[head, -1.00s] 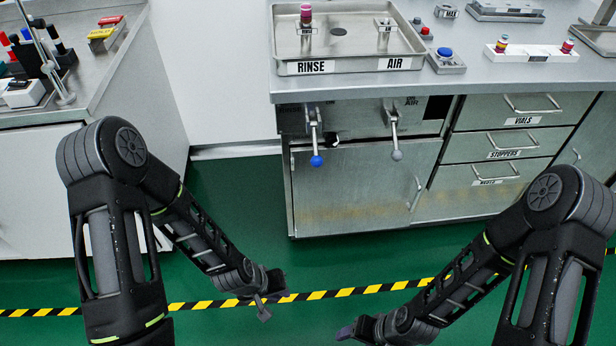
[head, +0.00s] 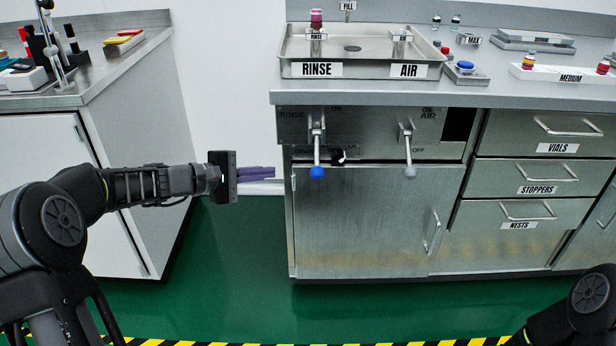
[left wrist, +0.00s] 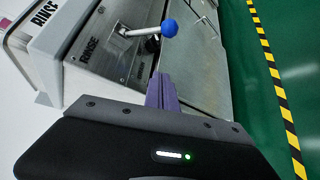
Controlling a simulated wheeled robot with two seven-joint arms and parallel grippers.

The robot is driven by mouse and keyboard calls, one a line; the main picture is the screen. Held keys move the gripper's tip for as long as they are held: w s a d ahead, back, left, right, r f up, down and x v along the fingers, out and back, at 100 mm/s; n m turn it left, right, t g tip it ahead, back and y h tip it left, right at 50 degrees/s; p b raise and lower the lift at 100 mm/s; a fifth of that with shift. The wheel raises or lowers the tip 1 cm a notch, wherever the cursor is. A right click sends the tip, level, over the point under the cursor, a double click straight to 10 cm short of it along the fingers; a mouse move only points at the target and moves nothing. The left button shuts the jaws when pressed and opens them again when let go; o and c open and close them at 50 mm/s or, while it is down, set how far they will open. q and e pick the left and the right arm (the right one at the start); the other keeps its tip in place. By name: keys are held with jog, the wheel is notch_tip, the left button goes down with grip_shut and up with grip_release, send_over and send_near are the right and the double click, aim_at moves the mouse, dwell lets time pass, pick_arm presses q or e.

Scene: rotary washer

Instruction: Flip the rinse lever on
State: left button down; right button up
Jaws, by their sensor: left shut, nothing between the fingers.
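The rinse lever (head: 317,150) is a metal rod with a blue ball knob (head: 317,172), hanging down from a panel marked RINSE under the counter's front edge. An ON mark shows above it. In the left wrist view the blue knob (left wrist: 169,28) shows just beyond the fingers. My left gripper (head: 272,173) is shut and empty, its purple fingers pointing right, to the left of the knob and apart from it. The fingers also show in the left wrist view (left wrist: 161,92). My right gripper is out of view; only part of my right arm shows at the lower right.
A similar air lever with a grey knob (head: 408,172) hangs to the right. Above is a metal tray (head: 290,50) with RINSE and AIR labels. Drawers (head: 540,177) are at the right. A white-fronted bench (head: 50,180) stands left, with open green floor between.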

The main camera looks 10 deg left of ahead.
aim_at(317, 161)
pick_arm(q)
jog(key=shift+d+f, duration=0.1)
jog(key=shift+d, duration=0.1)
jog(key=w+d+f+b, duration=0.1)
jog(key=w+d+b, duration=0.2)
jog(key=d, duration=0.5)
jog(key=shift+w, duration=0.55)
jog(key=shift+d, duration=0.1)
